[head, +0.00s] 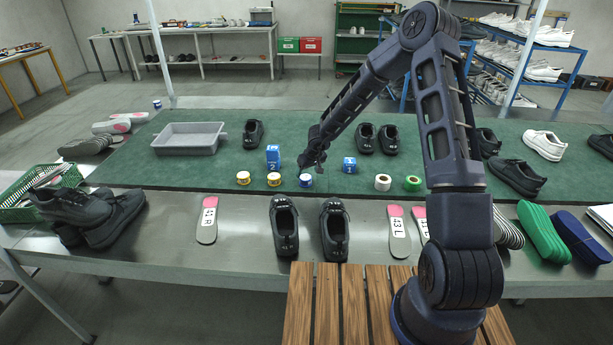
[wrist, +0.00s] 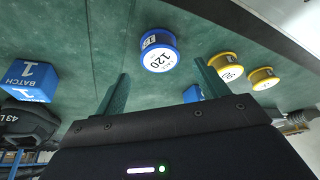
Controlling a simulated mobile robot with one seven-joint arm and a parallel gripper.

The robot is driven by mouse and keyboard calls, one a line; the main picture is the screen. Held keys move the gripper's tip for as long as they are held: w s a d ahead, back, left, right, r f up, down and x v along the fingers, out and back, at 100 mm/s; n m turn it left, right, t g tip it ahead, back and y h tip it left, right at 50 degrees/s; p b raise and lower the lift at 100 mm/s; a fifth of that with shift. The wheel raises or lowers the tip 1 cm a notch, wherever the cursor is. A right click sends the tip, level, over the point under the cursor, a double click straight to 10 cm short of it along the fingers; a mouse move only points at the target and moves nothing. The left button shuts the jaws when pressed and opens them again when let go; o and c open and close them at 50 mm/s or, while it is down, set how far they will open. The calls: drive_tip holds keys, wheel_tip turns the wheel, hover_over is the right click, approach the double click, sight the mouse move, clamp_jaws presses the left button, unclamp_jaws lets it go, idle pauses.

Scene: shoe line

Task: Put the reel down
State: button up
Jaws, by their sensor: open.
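A blue reel (head: 306,181) with a white top stands on the green mat (head: 220,178), in the row near its front edge. In the wrist view the blue reel (wrist: 158,50) shows a label reading 120. My gripper (head: 309,168) is just behind and above this reel in the head view. In the wrist view my gripper (wrist: 163,75) has its two green fingers spread wide and nothing between them. The reel lies beyond the fingertips, apart from them.
Two yellow reels (head: 274,180) stand left of the blue one; a white reel (head: 383,182) and a green reel (head: 413,184) stand right. Blue number blocks (head: 273,153) (head: 349,165) are close by. Black shoes (head: 284,228) stand in front, a grey tray (head: 188,138) back left.

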drive_tip(key=s+d+r+t+y, duration=0.1)
drive_tip(key=d+r, duration=0.2)
drive_tip(key=r, duration=0.7)
drive_tip(key=d+r+t, duration=0.2)
drive_tip(key=r, duration=0.7)
drive_tip(key=s+d+r+y, duration=0.1)
drive_tip(key=s+d+r, duration=0.25)
drive_tip(key=r, duration=0.25)
drive_tip(key=s+d+r+y, duration=0.1)
drive_tip(key=s+d+r, duration=0.1)
drive_tip(key=s+r, duration=0.35)
drive_tip(key=s+d+r+m+g+h, duration=0.1)
drive_tip(key=s+d+r+m+h, duration=0.1)
drive_tip(key=s+d, duration=0.9)
drive_tip(key=s+d+r+m+g+h, duration=0.1)
drive_tip(key=s+d+r+m+h, duration=0.2)
drive_tip(key=s+d, duration=0.9)
drive_tip(key=s+r+m, duration=0.1)
drive_tip(key=s+r, duration=0.1)
drive_tip(key=s, duration=0.4)
drive_tip(key=shift+s+d+r+m+h, duration=0.2)
drive_tip(key=shift+r+m+h, duration=0.1)
drive_tip(key=shift+r+m, duration=0.1)
